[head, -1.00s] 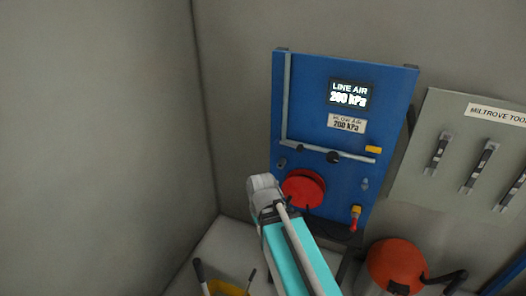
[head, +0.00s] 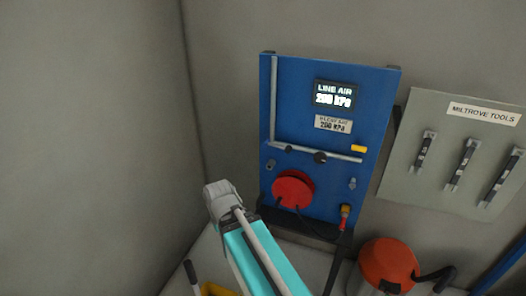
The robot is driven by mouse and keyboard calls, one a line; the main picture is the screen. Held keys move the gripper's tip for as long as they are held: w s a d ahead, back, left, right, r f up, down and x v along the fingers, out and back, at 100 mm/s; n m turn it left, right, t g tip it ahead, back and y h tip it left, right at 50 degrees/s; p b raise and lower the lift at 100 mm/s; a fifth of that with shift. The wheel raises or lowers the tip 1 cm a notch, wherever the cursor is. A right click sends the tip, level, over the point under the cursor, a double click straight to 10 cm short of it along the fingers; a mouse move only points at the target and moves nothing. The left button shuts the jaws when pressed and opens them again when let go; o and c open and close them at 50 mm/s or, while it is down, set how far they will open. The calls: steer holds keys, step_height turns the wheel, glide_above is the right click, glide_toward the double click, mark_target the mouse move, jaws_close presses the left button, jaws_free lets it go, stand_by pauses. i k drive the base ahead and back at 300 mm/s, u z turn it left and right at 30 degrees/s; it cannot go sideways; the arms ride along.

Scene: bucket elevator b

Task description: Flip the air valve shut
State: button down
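The blue air panel (head: 370,95) stands against the back wall. Its lit display (head: 336,95) reads LINE AIR 200 kPa. A grey pipe (head: 274,100) runs down the panel's left side and across below the label. A small yellow handle (head: 359,149), which looks like the air valve's lever, lies level just above the pipe's right end. A red round reel (head: 293,189) is on the lower panel. My teal and grey arm reaches up from the bottom, left of the reel. My gripper's fingers cannot be made out.
A grey tool board (head: 400,165) labelled MILTROVE TOOLS hangs at right with several tools. An orange round object (head: 388,262) with a dark handle stands at lower right. A red-and-yellow fitting (head: 345,211) with a dark hose is at the panel's lower right. The left wall is bare.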

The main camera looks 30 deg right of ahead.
mark_target(288, 149)
steer(key=z, duration=0.05)
steer(key=k, duration=1.2)
steer(key=z, duration=0.45)
steer(key=i, duration=1)
steer(key=u, duration=0.05)
